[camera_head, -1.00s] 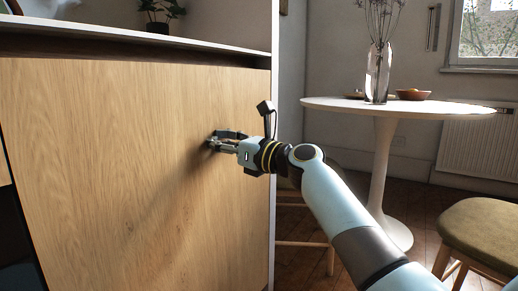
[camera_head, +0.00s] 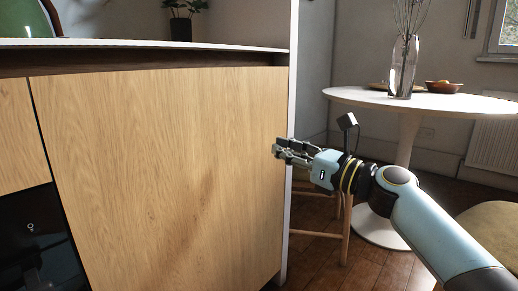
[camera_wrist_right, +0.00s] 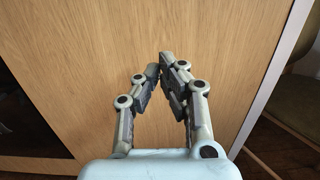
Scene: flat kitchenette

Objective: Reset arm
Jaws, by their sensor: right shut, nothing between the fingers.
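My right gripper (camera_head: 280,150) is in front of the right edge of a wooden cabinet panel (camera_head: 170,165) in the head view. Its fingers are together with nothing between them. In the right wrist view the fingertips (camera_wrist_right: 160,68) point at the wooden panel (camera_wrist_right: 100,60), and I cannot tell the exact gap to it. My left gripper is not in the head view.
A white counter edge (camera_head: 140,44) runs above the panel, with a potted plant (camera_head: 182,18) on it. A black oven (camera_head: 38,235) is at lower left. A round white table (camera_head: 440,103) with a glass vase (camera_head: 402,68) and a bowl (camera_head: 444,87) stands at right. A stool (camera_head: 495,225) is at lower right.

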